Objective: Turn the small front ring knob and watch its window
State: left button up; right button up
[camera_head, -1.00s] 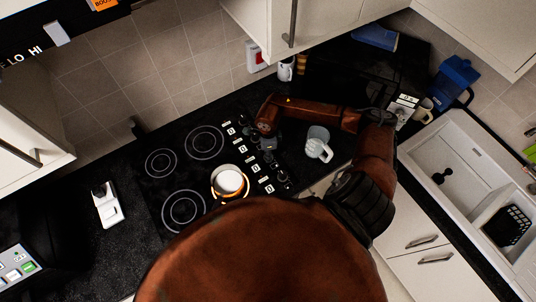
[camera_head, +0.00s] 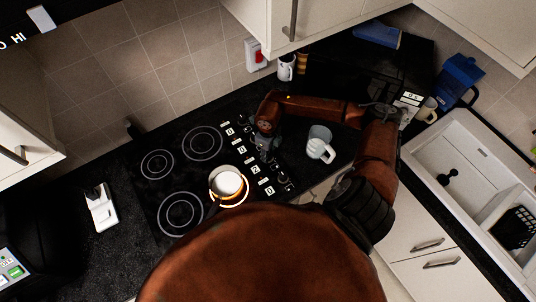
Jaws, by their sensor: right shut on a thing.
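The black hob (camera_head: 150,195) has a row of knobs along its right side, each with a small white window beside it. My right gripper (camera_head: 265,147) reaches down over the middle of this row and is shut on a knob, mostly hidden by the gripper. I cannot tell which ring that knob serves. Uncovered knobs (camera_head: 282,178) stand nearer the front, with windows (camera_head: 263,180) to their left. The small front ring (camera_head: 233,206) glows orange under a white-topped pot (camera_head: 228,184). My left gripper is not in view.
A grey-white mug (camera_head: 319,144) stands on the counter right of the knobs, below my right forearm. A white mug (camera_head: 286,67) stands at the back. The sink (camera_head: 455,165) is at the right. A white device (camera_head: 101,208) lies left of the hob.

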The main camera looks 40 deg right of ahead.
dwell(0.5)
jog(key=o, duration=1.2)
jog(key=shift+c, duration=0.2)
notch_tip(320, 180, up, 12)
